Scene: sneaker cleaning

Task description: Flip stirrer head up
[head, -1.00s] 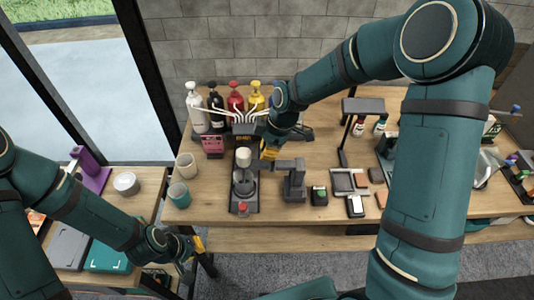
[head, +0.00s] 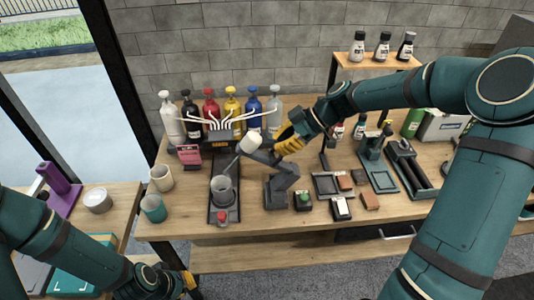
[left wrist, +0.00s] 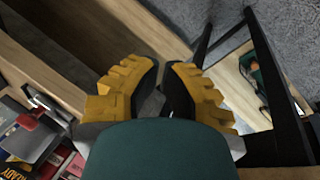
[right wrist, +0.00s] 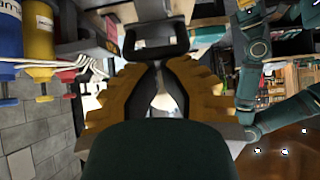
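The stirrer (head: 281,183) stands on the table with a dark grey post. Its head (head: 262,154) slants up to the left, and the white end (head: 250,143) is raised well above the grey cup (head: 222,190). My right gripper (head: 285,142) is against or just beside the upper side of the head; contact is hard to tell. Its yellow fingers (right wrist: 160,64) have their tips close together, with nothing seen held between them. My left gripper (head: 190,280) is low by the table's front edge, away from the stirrer. Its fingertips (left wrist: 162,66) are nearly together and empty.
Several pump bottles (head: 210,112) with white spouts stand behind the stirrer. Two cups (head: 161,178) are at the left. Small blocks and trays (head: 329,185) lie to the right. The table front (head: 290,222) is mostly clear.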

